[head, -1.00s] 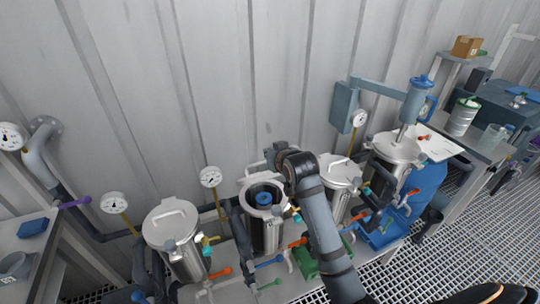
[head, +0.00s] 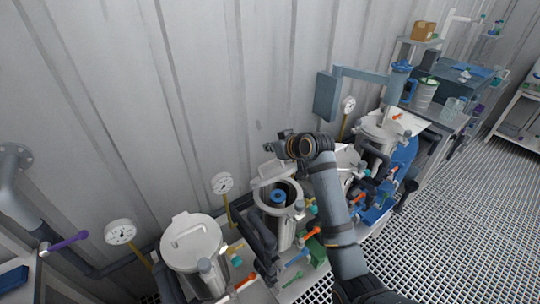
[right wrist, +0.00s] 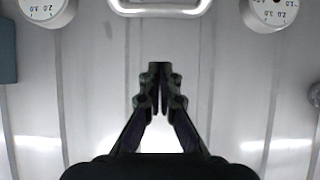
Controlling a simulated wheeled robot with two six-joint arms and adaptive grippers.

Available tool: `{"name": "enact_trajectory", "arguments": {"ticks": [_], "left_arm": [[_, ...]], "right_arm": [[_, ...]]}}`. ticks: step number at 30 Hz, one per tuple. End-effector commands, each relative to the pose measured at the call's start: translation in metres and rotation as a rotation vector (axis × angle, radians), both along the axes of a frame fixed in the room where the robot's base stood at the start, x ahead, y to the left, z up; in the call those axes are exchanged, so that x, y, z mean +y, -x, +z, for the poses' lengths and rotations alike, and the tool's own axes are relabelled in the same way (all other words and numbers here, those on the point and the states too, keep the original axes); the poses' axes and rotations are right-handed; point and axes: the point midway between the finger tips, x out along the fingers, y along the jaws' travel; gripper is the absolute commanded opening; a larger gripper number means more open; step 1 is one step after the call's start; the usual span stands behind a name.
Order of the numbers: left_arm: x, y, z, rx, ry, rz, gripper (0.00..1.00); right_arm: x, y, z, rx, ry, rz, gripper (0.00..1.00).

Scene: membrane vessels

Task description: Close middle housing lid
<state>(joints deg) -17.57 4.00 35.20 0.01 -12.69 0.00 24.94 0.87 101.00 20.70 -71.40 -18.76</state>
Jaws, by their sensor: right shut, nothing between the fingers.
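The middle housing (head: 277,225) is an upright steel vessel, open at the top, with a blue-topped cartridge (head: 279,196) inside. A pale raised lid (head: 272,176) appears to stand tilted up at the back of its rim, partly hidden by my arm. My right gripper (head: 272,147) is above and behind this housing, near the wall. In the right wrist view the right gripper (right wrist: 159,75) is shut and empty, with its fingers pointing at the wall. A pale handle bar (right wrist: 160,8) shows at the top edge there, apart from the fingertips. My left gripper is not in view.
A closed vessel (head: 192,243) with a handled lid stands to the left. More vessels, one under a blue-grey swing arm (head: 368,78), stand to the right. Gauges (head: 222,183) on yellow stems and coloured valve handles crowd the row. The corrugated wall (head: 230,80) is close behind.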

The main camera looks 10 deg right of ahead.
Motion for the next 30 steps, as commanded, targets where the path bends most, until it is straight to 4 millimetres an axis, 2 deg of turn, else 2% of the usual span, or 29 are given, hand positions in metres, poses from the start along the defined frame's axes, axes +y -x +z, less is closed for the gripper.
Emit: {"name": "enact_trajectory", "arguments": {"ticks": [3,6,9,14,19,30], "left_arm": [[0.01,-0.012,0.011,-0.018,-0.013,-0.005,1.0],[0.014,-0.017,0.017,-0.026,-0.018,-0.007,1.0],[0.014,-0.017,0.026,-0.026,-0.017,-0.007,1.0],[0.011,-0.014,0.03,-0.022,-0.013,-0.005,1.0],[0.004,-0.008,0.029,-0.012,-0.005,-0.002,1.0],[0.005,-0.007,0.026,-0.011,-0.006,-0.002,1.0]], "right_arm": [[0.009,-0.021,-0.011,0.002,0.0,-0.001,0.0],[0.014,-0.033,-0.023,0.003,0.002,-0.001,0.0],[0.006,-0.018,-0.033,0.002,0.003,-0.003,0.0],[0.002,-0.006,-0.043,0.0,0.002,-0.003,0.0],[0.001,-0.003,-0.047,-0.002,0.001,-0.003,0.0],[0.0,-0.002,-0.049,-0.012,-0.003,-0.003,0.0]]}}
